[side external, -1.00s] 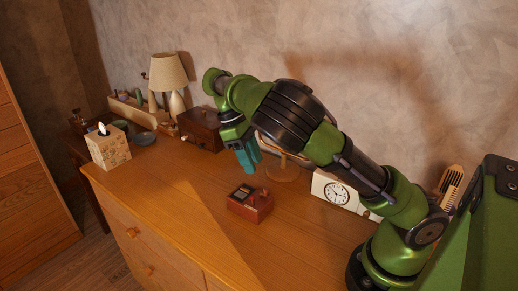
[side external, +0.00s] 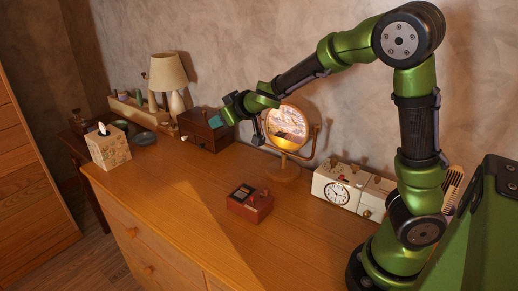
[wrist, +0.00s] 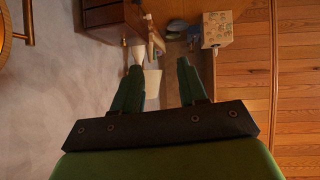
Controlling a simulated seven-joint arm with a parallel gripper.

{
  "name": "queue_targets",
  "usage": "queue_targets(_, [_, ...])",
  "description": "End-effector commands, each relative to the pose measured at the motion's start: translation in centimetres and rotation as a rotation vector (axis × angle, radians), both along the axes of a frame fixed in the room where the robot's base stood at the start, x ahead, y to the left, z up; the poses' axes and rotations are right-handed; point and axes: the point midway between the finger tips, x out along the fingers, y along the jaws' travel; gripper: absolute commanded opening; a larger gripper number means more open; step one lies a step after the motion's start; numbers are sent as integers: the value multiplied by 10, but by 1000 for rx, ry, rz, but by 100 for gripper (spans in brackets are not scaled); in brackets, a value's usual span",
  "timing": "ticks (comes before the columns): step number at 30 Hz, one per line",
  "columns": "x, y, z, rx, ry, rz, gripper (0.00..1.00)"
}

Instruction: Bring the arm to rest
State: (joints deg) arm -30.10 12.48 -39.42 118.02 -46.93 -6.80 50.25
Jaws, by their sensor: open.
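My green and black arm is raised and bent above the dresser. My gripper shows teal fingers in the side view (side external: 217,119), held in front of the dark wooden box near the wall. In the wrist view my gripper (wrist: 157,85) has its two fingers apart with nothing between them. The wooden dresser top (side external: 190,195) lies below, clear of the gripper.
A round mirror on a stand (side external: 286,127), a dark wooden box (side external: 205,131), a white clock box (side external: 345,188), a small red box (side external: 249,204), a tissue box (side external: 109,148) and a lamp (side external: 168,73) stand around. The dresser's front is mostly free.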

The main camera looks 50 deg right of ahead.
Motion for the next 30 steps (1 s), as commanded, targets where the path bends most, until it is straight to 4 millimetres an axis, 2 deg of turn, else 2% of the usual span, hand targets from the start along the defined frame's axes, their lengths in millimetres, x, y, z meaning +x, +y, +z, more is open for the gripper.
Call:
queue_targets(1, [-24, -7, 2, 45, 41, -73, 42])
queue_targets(2, [-39, -8, 0, 70, 77, -108, 42])
queue_targets(5, [-95, 2, -6, 170, 219, -173, 42])
queue_targets(9, [-174, 42, -4, 329, 397, -148, 42])
queue_targets(12, [-222, 73, 3, 431, 468, -99, 42])
queue_targets(15, [-254, 95, 13, 504, 474, -74, 42])
queue_targets(18, [-267, 100, 24, 525, 420, -76, 42])
queue_targets(23, [-270, 94, 38, 512, 344, -89, 42])
queue_targets(30, [-270, 93, 39, 514, 337, -95, 42])
